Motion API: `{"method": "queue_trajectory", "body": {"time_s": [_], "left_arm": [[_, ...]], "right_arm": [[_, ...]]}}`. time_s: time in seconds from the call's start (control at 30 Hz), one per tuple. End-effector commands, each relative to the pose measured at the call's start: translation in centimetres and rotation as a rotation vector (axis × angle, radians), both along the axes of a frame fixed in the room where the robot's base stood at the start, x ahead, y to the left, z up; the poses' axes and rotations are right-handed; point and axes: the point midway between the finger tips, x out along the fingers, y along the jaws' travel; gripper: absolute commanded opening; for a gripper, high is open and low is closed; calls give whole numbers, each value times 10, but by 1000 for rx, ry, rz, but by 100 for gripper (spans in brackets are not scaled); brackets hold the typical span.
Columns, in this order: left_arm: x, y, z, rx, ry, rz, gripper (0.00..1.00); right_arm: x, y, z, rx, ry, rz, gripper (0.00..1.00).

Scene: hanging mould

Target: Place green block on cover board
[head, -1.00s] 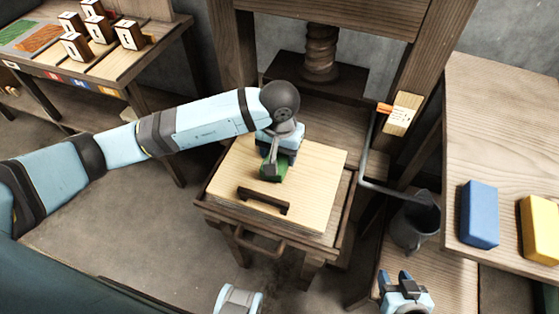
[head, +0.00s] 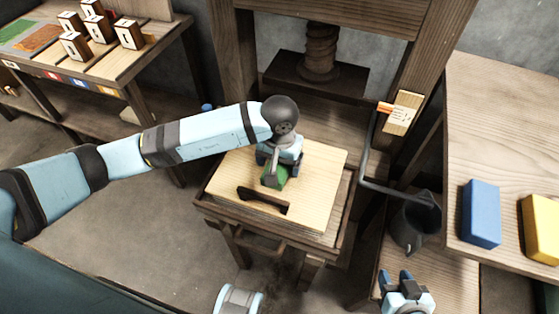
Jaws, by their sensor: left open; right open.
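The green block (head: 282,179) rests on the light wooden cover board (head: 318,178), near its middle and behind the dark handle (head: 263,200). My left gripper (head: 275,174) is open right at the green block, with its fingers around or just above it; the wrist hides part of the block. Whether the fingers touch it I cannot tell. My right gripper (head: 396,277) is open and empty at the bottom right, well away from the board.
A wooden press with a dark screw (head: 320,50) stands behind the board. A grey jug (head: 413,222) and a bent metal bar (head: 367,150) are to the right. Blue (head: 481,214) and yellow (head: 541,228) blocks lie on the right table. Stamp-like blocks (head: 130,34) stand on the left bench.

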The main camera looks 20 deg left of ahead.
Motion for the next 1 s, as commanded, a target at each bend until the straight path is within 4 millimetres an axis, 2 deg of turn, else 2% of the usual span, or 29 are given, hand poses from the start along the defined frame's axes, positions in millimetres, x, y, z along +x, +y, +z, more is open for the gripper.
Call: {"method": "queue_trajectory", "body": {"time_s": [0.17,0.5,0.7,0.83,1.0], "left_arm": [[1,0,10,0,-2,-1,84],[1,0,81,0,-5,-2,84],[1,0,112,1,-3,0,84],[0,0,121,1,0,0,84],[0,0,124,1,0,0,84]], "right_arm": [[-1,0,4,2,3,-1,43],[-1,0,1,2,9,-1,43],[-1,0,1,2,9,-2,43],[-1,0,1,3,9,-3,43],[-1,0,1,3,9,-3,43]]}}
